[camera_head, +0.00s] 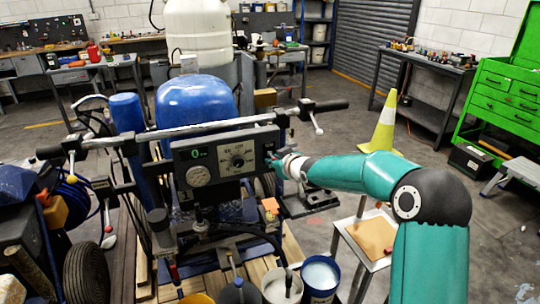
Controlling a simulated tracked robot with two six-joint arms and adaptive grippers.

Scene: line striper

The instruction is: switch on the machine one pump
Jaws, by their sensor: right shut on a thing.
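The line striper's control panel (225,141) is a dark box under the handlebar (205,128). I cannot make out a separate pump switch. My left gripper is not in view.
A blue tank (195,101) stands behind the panel. Buckets (320,276) of paint stand below in front. A small table with a brown board (373,236) and a yellow and white cone (383,129) are to the right. Lever grips (318,122) stick out from the handlebar.

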